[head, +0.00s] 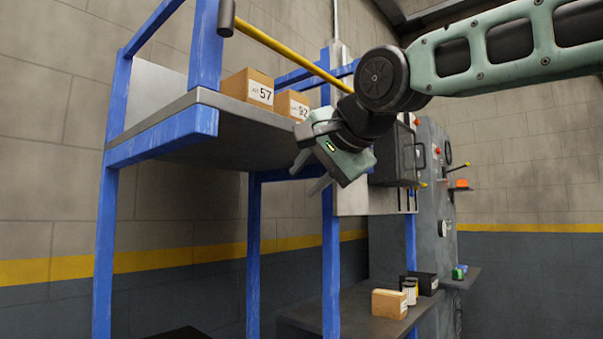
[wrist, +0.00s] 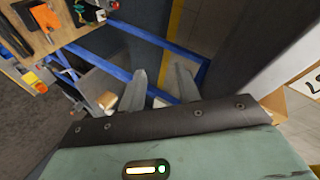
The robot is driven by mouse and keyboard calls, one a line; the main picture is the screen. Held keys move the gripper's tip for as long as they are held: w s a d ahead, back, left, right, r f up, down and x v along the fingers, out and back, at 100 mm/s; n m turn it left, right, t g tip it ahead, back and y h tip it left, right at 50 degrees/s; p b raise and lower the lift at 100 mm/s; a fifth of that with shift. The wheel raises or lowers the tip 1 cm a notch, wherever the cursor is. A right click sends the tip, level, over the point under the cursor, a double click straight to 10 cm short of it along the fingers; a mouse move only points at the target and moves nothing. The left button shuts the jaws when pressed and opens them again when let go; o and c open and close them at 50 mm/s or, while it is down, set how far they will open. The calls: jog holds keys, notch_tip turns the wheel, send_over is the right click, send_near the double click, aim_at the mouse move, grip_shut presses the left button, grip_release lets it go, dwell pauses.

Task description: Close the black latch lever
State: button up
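My gripper (head: 308,176) hangs in front of the blue rack, just below the right end of its upper shelf. In the wrist view its two fingers (wrist: 160,72) stand apart with nothing between them. A dark box (head: 392,158) is mounted behind my gripper and is partly hidden by it. A small black handle (head: 420,156) shows on the right side of that box. I cannot tell whether this is the latch lever, or its position. No lever can be clearly made out in the wrist view.
The upper shelf (head: 150,133) holds cardboard boxes marked 57 (head: 248,88) and 92 (head: 292,105). A yellow bar (head: 285,50) with a dark end crosses above them. A blue post (head: 331,260) stands below my gripper. A lower shelf (head: 310,318) holds a carton and cans.

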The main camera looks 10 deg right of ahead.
jog(key=shift+s+a+f, duration=0.1)
jog(key=shift+a+f, duration=0.05)
jog(key=shift+f, duration=0.05)
